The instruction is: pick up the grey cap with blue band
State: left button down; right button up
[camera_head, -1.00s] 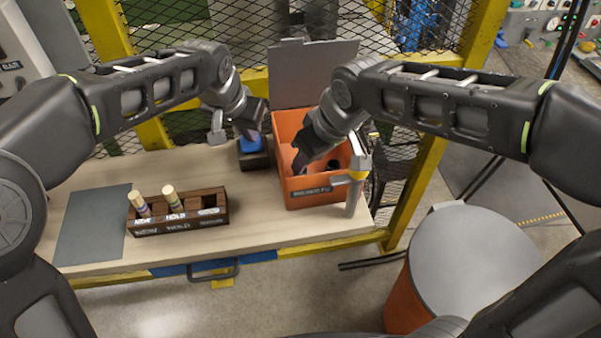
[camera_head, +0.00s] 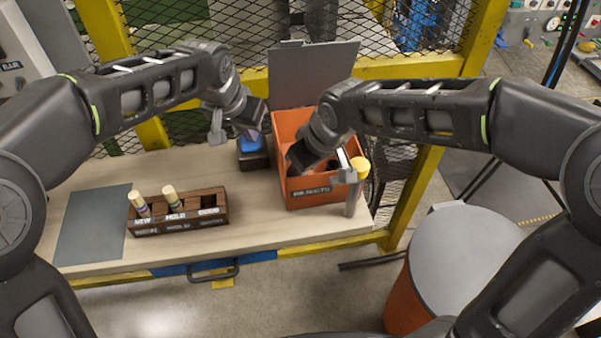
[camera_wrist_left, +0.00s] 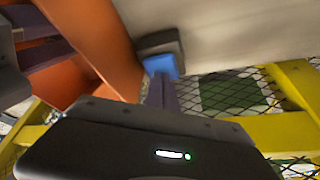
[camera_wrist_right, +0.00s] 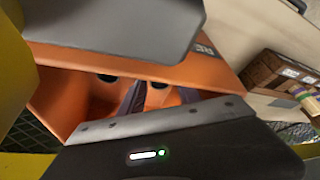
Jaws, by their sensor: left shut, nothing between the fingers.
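I cannot make out a grey cap with a blue band for certain in any view. A blue piece (camera_head: 250,144) sits on a dark block (camera_head: 254,161) at the back of the table; it also shows in the left wrist view (camera_wrist_left: 163,66). My left gripper (camera_wrist_left: 162,84) is shut and empty, its fingers close to that blue piece; I cannot tell if they touch. My right gripper (camera_wrist_right: 160,95) is inside the orange box (camera_head: 308,192), its fingers apart with only box interior and dark round spots between them. Its fingertips are hidden in the head view.
The box has a raised grey lid (camera_head: 315,75) behind it. A grey post with a yellow top (camera_head: 353,195) stands at its front right corner. A labelled wooden rack (camera_head: 178,222) holds two pegs, beside a grey mat (camera_head: 92,225). The front middle table is clear.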

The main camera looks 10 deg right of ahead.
dwell(0.3)
grip_shut()
dwell(0.3)
